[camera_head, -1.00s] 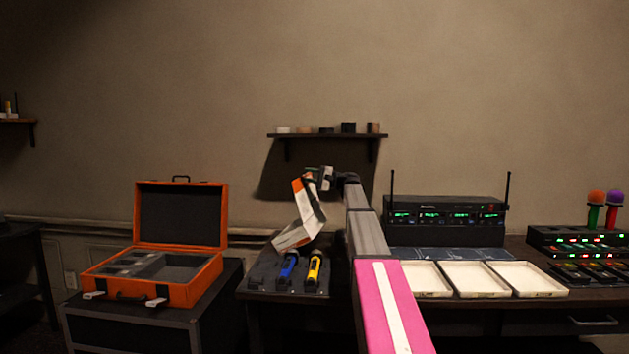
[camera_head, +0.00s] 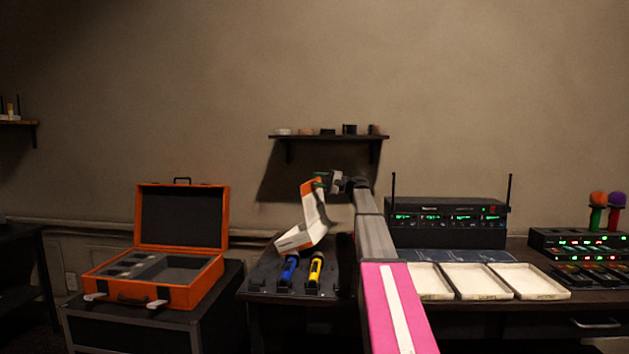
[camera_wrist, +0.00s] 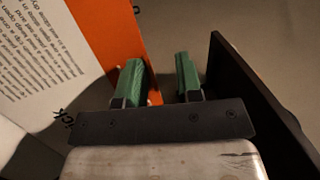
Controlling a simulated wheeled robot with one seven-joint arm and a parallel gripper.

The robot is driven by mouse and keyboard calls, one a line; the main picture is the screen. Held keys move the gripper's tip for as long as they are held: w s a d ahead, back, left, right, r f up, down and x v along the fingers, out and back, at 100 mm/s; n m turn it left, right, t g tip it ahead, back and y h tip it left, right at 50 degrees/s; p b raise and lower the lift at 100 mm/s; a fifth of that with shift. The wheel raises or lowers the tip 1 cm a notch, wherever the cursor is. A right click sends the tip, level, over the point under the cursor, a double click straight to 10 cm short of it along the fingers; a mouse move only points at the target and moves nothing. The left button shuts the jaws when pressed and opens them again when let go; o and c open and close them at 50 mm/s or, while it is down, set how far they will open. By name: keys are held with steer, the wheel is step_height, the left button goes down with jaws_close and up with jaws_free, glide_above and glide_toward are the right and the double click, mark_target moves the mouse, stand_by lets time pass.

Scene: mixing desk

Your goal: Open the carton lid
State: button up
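The white and orange carton (camera_head: 293,239) sits on the dark stand left of my arm in the head view. Its lid (camera_head: 315,208) stands raised and tilted at an angle to the body. In the wrist view, the white printed lid face and its orange panel (camera_wrist: 115,30) fill the left side. My gripper (camera_head: 326,181) is at the lid's upper edge. In the wrist view my gripper (camera_wrist: 160,70) has its green fingers apart with a gap between them. The orange panel is beside and behind the left finger; whether they touch I cannot tell.
A blue flashlight-like item (camera_head: 289,270) and a yellow one (camera_head: 315,270) lie before the carton. An open orange case (camera_head: 190,292) is at left. White trays (camera_head: 475,280) and a receiver rack (camera_head: 447,222) are right of my arm. A wall shelf (camera_head: 330,137) hangs behind.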

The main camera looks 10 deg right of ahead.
steer(key=f+v, duration=0.1)
steer(key=v, duration=0.7)
steer(key=shift+d+f, duration=0.15)
steer(key=shift+d, duration=0.05)
stand_by(0.7)
steer(key=shift+s, duration=0.1)
steer(key=shift+s, duration=0.1)
